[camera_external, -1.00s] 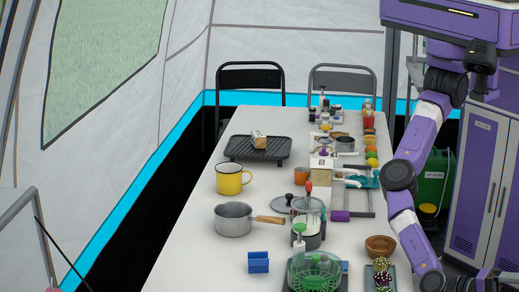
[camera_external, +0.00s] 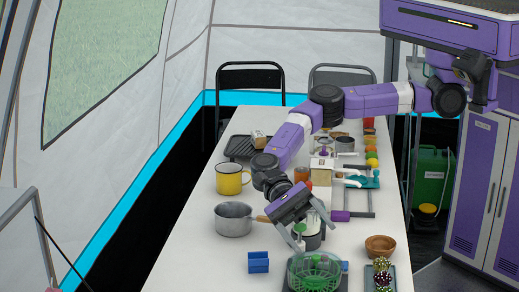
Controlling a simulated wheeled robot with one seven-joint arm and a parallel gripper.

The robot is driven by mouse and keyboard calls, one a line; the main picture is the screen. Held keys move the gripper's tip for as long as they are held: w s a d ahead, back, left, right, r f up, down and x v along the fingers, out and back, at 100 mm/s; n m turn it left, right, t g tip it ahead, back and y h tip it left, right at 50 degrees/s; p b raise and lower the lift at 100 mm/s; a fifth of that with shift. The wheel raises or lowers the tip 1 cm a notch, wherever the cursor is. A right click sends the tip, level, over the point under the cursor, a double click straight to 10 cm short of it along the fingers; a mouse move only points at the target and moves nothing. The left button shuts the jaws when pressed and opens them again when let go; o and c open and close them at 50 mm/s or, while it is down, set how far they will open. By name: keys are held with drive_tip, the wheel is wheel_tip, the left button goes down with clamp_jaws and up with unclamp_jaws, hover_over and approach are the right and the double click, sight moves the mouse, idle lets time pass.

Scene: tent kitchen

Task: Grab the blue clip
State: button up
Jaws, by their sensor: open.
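The blue clip (camera_external: 258,262) stands on the near part of the white table, left of a green wire basket. It looks like a small blue block with a notch in its top. My gripper (camera_external: 316,238) is open and points down above the table, to the right of and farther back than the clip. It is over the area of a glass jar and the green basket, and appears empty. The clip is fully in view and apart from my gripper.
The green basket (camera_external: 314,272) is close right of the clip. A grey saucepan (camera_external: 233,220) with a wooden handle and a yellow mug (camera_external: 229,184) stand behind it. A wooden bowl (camera_external: 380,246) is at right. The table (camera_external: 195,268) is bare left of the clip.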

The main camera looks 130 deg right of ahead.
drive_tip(key=d+f+t+h, duration=0.1)
drive_tip(key=d, duration=0.7)
drive_tip(key=n+t+h+b, duration=0.2)
drive_tip(key=n+h+b, duration=0.1)
approach(259, 260)
drive_tip(key=shift+b+x, duration=0.55)
drive_tip(key=shift+x, duration=0.5)
drive_tip(key=shift+f+b+x, duration=0.2)
drive_tip(key=shift+b+x, duration=0.1)
drive_tip(key=shift+x, duration=1)
drive_tip(key=shift+f+b+x, duration=0.2)
drive_tip(key=shift+b+x, duration=0.05)
drive_tip(key=shift+x, duration=1.1)
drive_tip(key=shift+s+d, duration=0.15)
drive_tip(key=shift+c, duration=0.4)
drive_tip(key=c, duration=1.3)
drive_tip(key=shift+r, duration=0.2)
